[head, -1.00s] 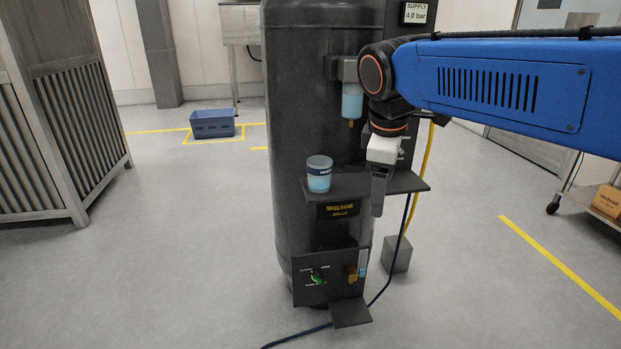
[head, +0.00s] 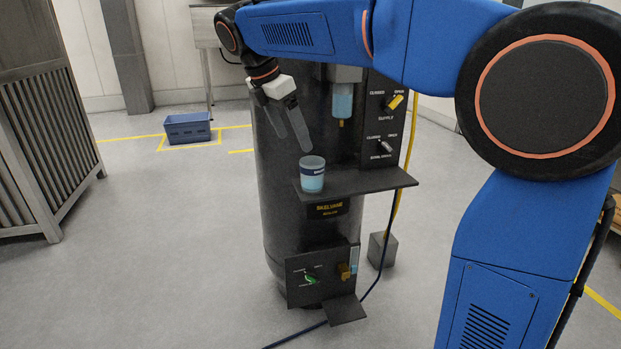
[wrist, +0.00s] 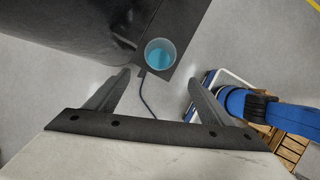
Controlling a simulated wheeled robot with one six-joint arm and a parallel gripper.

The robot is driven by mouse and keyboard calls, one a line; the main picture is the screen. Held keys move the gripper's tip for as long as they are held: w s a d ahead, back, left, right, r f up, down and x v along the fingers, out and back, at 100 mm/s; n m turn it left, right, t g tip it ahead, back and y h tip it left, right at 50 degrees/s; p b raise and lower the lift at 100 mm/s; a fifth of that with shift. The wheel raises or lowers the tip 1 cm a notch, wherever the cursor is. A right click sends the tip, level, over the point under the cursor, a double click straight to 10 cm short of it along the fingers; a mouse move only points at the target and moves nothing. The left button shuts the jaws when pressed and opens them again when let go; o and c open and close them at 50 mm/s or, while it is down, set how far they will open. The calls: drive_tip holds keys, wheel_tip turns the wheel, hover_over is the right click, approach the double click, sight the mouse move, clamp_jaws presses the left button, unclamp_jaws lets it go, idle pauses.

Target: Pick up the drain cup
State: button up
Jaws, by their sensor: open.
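The drain cup (head: 312,179) is a small translucent cup with a dark label band and blue liquid inside. It stands upright on the left end of the dark shelf (head: 370,181) on the front of the black tank. In the wrist view the cup (wrist: 160,56) is seen from above, beyond the fingertips and roughly between their lines. My gripper (head: 294,146) is open and empty, above and slightly left of the cup in the head view. Its fingers (wrist: 159,79) show apart in the wrist view, and neither appears to touch the cup.
The black tank (head: 275,215) stands close behind the cup. A filter bowl (head: 342,100) hangs above the shelf, beside a panel with a yellow valve handle (head: 394,102). A blue crate (head: 188,128) lies on the floor at the left.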

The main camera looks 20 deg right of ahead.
sight(312, 177)
drive_tip(key=x, duration=0.9)
drive_tip(key=shift+d+f, duration=0.2)
drive_tip(key=shift+f, duration=0.1)
drive_tip(key=shift+x, duration=2.9)
drive_tip(key=shift+w+d+r, duration=0.15)
drive_tip(key=shift+w, duration=0.05)
drive_tip(key=c, duration=1.2)
